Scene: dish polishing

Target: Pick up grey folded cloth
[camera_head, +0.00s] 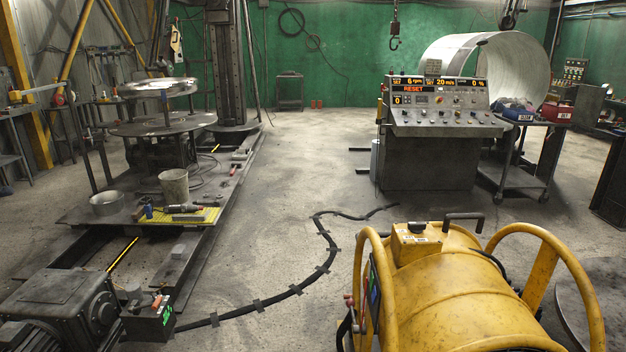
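I cannot clearly pick out a grey folded cloth in the head view. Small items lie on a yellow mat (207,215) at the left, and I cannot tell whether any is cloth. Neither of my grippers is in view.
A control console (432,155) stands at the centre right. A yellow tank with hoop guards (460,290) fills the near right. A machine with a round table (163,125) and a bucket (174,186) are at the left. A black cable (327,255) crosses the otherwise clear middle floor.

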